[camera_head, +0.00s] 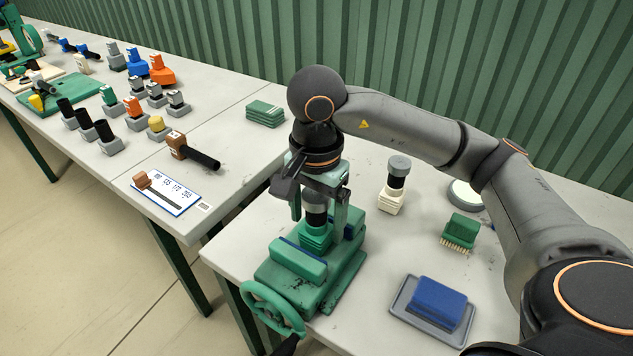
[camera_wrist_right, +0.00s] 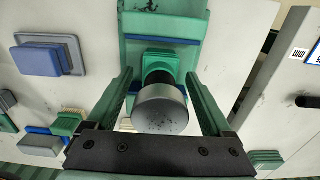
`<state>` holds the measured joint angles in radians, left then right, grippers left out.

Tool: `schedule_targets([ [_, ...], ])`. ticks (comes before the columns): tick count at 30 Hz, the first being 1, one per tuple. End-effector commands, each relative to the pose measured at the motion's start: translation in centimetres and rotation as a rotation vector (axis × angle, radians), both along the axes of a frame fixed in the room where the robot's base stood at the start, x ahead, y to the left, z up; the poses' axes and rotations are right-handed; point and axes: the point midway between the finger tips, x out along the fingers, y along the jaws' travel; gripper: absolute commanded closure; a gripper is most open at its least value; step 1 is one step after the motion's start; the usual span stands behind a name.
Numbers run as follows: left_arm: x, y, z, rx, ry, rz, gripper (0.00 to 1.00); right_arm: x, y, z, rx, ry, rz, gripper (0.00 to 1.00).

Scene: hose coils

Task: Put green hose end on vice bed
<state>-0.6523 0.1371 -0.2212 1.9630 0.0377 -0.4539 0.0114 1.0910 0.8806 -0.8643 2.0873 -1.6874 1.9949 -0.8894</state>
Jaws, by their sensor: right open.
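The green hose end (camera_head: 315,236) has a stepped green base, a black neck and a grey cap. It stands upright on the bed of the green vice (camera_head: 290,292), between its blue-lined jaws. In the right wrist view its grey cap (camera_wrist_right: 161,108) is in the middle, with the green base partly hidden behind it. My right gripper (camera_head: 318,208) points down over the vice. Its green fingers are open, one on each side of the hose end, with gaps visible in the wrist view. My left gripper is not in view.
A white-based part with a grey cap (camera_head: 392,196), a green brush (camera_head: 461,231) and a blue block (camera_head: 437,300) on a grey tray stand right of the vice. Green pads (camera_head: 265,113) lie on the left table, among several other parts. The vice handwheel (camera_head: 271,309) sticks out in front.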

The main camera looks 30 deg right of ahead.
Motion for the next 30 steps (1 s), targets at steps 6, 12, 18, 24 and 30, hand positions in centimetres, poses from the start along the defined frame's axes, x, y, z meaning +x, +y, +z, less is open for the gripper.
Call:
schedule_targets([
  [6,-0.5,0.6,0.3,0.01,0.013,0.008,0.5,0.1,0.0,4.5,0.0,-0.005,-0.001,0.15],
  [12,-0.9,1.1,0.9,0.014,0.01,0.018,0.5,0.1,0.0,8.0,0.0,-0.004,-0.002,0.15],
  [18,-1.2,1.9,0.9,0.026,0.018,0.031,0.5,0.1,0.0,10.2,0.001,-0.002,-0.001,0.15],
  [24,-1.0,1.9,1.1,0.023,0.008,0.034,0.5,0.0,0.0,10.9,0.001,0.0,-0.001,0.15],
  [30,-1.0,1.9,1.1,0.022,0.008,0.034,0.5,0.0,0.0,10.9,0.001,0.0,-0.001,0.15],
])
